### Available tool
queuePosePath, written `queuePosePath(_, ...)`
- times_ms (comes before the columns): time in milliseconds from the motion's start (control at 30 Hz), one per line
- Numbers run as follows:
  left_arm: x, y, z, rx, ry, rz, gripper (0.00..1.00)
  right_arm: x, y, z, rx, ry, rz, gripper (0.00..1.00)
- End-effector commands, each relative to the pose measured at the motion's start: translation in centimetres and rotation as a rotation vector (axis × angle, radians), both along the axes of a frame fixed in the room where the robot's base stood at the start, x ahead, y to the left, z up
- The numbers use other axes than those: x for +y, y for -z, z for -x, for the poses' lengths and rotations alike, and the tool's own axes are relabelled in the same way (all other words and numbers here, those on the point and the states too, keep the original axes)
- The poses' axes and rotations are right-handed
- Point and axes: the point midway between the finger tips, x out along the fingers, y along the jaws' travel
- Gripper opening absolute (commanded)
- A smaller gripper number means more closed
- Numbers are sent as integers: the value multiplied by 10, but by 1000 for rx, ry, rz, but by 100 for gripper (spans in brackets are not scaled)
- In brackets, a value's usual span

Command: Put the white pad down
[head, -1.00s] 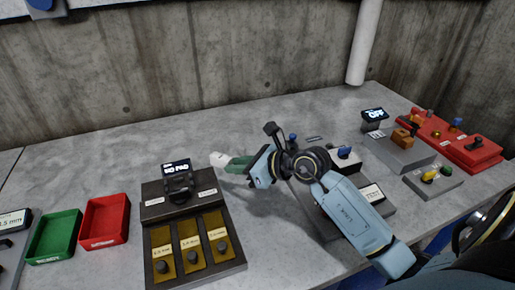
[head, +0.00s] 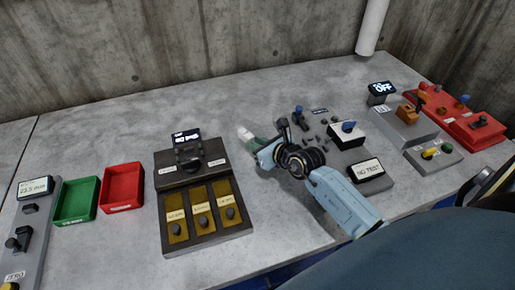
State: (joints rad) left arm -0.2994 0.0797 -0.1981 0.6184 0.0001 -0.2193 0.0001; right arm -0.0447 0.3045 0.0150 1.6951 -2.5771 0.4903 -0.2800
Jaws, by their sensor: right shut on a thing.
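My right gripper (head: 263,151) is shut on a small green piece with a white end, the white pad (head: 245,134). The white end points up and left, away from the gripper. The pad is over the grey bench (head: 190,105), right of the dark brown box with gold slots. Whether it touches the bench cannot be told. The gripper hides part of the green portion. My left gripper is not in view.
The dark box (head: 205,225) has a small display (head: 186,137). Red (head: 122,187) and green (head: 76,201) trays stand left of it. A tester reading "NO TEST" (head: 367,170) is right of my wrist. The bench behind is clear.

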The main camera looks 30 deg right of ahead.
Motion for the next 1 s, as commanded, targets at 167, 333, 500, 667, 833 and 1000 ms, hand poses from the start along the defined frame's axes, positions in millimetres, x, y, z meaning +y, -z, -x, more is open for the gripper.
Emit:
queuePosePath(167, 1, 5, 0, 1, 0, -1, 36, 0, 17, 0, -1, 0, 1, 0)
queuePosePath(333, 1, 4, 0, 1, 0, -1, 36, 0, 16, 0, -2, 0, 1, 0)
queuePosePath(500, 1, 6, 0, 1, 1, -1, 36, 0, 19, 0, -1, 0, 0, 0)
queuePosePath(667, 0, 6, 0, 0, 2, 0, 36, 0, 19, 0, -1, 0, 1, 39)
queuePosePath(833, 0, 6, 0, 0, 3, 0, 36, 0, 19, 0, -1, -1, 0, 42)
queuePosePath(1000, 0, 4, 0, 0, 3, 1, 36, 0, 17, 0, -1, -1, 0, 42)
